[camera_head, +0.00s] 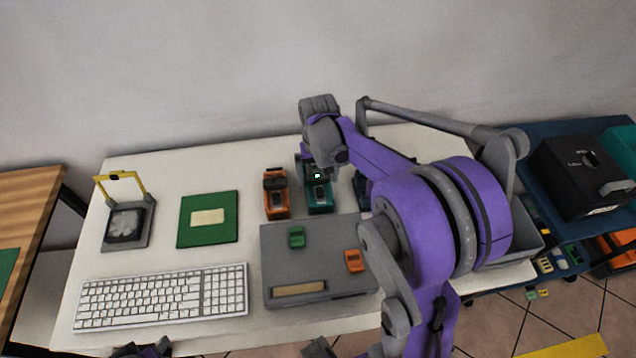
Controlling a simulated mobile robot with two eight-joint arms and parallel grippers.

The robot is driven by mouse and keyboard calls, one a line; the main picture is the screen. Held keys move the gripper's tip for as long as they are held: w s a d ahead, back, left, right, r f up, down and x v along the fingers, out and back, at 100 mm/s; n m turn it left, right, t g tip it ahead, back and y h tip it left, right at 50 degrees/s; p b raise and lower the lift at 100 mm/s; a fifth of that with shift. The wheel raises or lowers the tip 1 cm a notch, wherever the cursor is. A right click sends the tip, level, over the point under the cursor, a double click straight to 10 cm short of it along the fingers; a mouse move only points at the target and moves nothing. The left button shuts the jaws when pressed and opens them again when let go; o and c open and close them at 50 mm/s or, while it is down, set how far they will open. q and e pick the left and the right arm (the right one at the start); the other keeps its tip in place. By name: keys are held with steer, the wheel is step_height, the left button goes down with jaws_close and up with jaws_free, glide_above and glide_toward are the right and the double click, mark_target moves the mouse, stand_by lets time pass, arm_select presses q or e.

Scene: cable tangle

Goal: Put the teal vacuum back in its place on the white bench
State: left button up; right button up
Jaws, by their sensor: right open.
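The teal vacuum (319,197) sits on the white bench (165,170), toward its back and near the middle. It stands between an orange tool of similar shape and a dark blue one. My right gripper (328,160) is over the back end of the teal vacuum and hides part of it. The gripper is open; I cannot tell whether its fingers touch the vacuum.
The orange tool (275,196) and dark blue tool (361,190) stand close on either side. A grey box (320,265) with small green and orange pieces lies in front. A keyboard (165,297), green board (208,218) and yellow-framed device (125,222) occupy the left.

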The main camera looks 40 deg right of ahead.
mark_target(318, 179)
step_height(318, 179, up, 7)
steer(key=shift+r, duration=0.1)
steer(key=s+a+f+n+t, duration=0.1)
steer(key=s+a+n, duration=0.1)
steer(key=s+a, duration=0.2)
steer(key=s+a+f+n+t, duration=0.1)
steer(key=s+a+t, duration=0.1)
steer(key=s+a, duration=0.3)
steer(key=s+a+n+t, duration=0.2)
steer(key=s+a, duration=0.3)
steer(key=shift+a+f+n, duration=0.3)
steer(key=shift+a+f, duration=0.1)
steer(key=shift+s+a+f, duration=0.25)
steer(key=shift+s+a, duration=0.05)
steer(key=shift+d, duration=0.1)
